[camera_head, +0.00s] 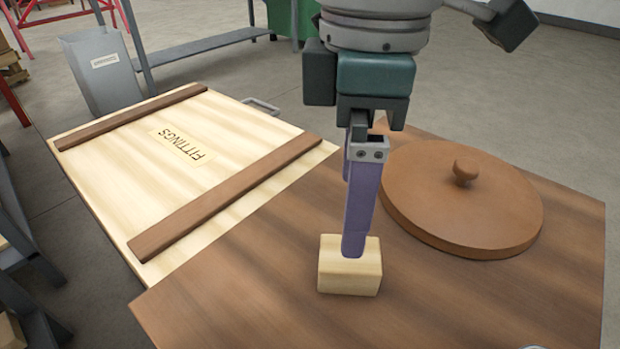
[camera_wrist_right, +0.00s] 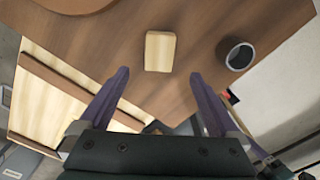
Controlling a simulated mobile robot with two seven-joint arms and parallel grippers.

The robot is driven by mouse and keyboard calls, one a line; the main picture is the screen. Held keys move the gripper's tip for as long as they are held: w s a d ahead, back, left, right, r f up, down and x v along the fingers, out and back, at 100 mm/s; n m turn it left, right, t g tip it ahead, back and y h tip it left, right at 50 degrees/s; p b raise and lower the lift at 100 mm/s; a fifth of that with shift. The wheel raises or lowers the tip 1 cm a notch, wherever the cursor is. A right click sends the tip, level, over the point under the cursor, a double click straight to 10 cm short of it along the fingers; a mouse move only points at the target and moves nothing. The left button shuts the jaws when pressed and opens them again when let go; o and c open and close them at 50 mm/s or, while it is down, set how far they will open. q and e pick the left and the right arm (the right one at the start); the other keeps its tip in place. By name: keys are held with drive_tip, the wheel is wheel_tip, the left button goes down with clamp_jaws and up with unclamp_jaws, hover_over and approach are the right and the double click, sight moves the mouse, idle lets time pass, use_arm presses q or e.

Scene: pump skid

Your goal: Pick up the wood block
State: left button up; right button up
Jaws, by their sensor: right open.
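The pale wood block (camera_head: 349,280) sits on the brown wooden table top near its front left part. My right gripper (camera_head: 356,245) points down over the block, and one finger hides part of the block's top in the head view. In the right wrist view the block (camera_wrist_right: 160,51) lies ahead of the two purple fingers and between their lines. The right gripper (camera_wrist_right: 158,75) is open, with nothing between its fingertips. I cannot tell from the head view whether a finger touches the block. My left gripper is not in view.
A round brown lid (camera_head: 460,205) with a knob lies on the table, right of the block. A grey cup-like ring (camera_wrist_right: 238,54) stands near the block in the wrist view. A pale panel marked FITTINGS (camera_head: 190,165) adjoins the table at left. A grey bin (camera_head: 103,72) stands behind.

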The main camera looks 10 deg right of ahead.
wheel_tip(320, 180, down, 5)
drive_tip(key=shift+a+r+b, duration=0.1)
drive_tip(key=shift+r+b, duration=0.1)
drive_tip(key=shift+b, duration=0.85)
drive_tip(key=f+b, duration=0.2)
drive_tip(key=f, duration=0.1)
drive_tip(key=f+b, duration=0.1)
drive_tip(key=f, duration=0.1)
drive_tip(key=shift+s+d+f, duration=0.1)
drive_tip(key=shift+d+f, duration=0.15)
drive_tip(key=shift+d, duration=0.15)
drive_tip(key=shift+r, duration=0.1)
drive_tip(key=c, duration=1.5)
drive_tip(key=shift+o, duration=0.2)
wheel_tip(320, 180, up, 20)
drive_tip(key=p, duration=0.8)
drive_tip(key=shift+p, duration=0.4)
